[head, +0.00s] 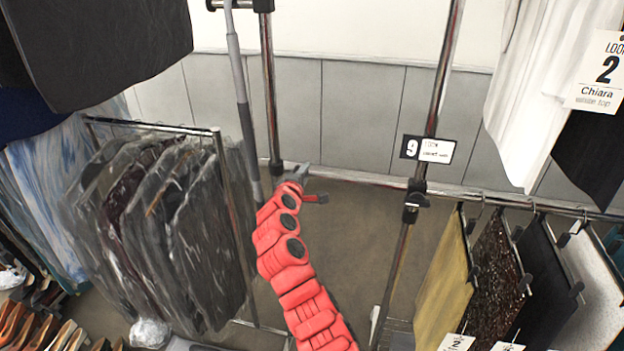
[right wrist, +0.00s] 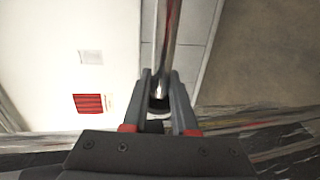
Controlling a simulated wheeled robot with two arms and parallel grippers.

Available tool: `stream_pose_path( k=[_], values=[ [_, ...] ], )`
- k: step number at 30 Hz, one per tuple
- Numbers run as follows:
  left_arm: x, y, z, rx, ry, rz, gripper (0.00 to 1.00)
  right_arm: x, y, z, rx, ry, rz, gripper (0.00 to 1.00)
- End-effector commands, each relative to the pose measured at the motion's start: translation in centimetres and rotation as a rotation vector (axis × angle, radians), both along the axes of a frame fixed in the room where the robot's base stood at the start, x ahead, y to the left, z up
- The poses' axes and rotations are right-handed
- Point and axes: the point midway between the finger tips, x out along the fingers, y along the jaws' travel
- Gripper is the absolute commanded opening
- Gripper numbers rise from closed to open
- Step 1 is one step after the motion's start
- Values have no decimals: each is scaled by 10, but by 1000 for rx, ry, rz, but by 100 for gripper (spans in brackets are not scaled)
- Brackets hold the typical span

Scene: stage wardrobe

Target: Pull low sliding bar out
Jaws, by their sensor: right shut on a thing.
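My right gripper (head: 306,184) reaches up at the end of my red arm, at the middle of the head view, just right of the foot of a chrome post. In the right wrist view its two grey fingers are shut on a chrome bar, the low sliding bar (right wrist: 164,45), which runs away from the camera between them. The bar's near end looks dark between the fingers. In the head view I cannot clearly trace the held part of the bar near the hand. My left gripper is not in view.
A low rail (head: 560,211) with hangers and clothes is at the right. A post with sign 9 (head: 427,149) stands left of it. Garment bags (head: 165,220) hang on a low rack at the left, shoes (head: 30,325) below. Floor between the posts is clear.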

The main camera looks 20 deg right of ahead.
Motion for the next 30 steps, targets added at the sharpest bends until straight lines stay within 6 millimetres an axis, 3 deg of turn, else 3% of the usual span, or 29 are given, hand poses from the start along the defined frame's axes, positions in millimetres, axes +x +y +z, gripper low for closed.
stream_pose_path(
  k=[8,9,13,23,30],
  values=[
    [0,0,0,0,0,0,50,1,3,0,3,-2,7,0],
    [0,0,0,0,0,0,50,1,3,0,3,-2,7,33],
    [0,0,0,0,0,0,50,0,3,0,2,-1,6,55],
    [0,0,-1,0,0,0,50,-2,3,1,0,-4,5,55],
    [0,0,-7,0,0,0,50,-23,18,6,0,-8,9,55]
  ],
)
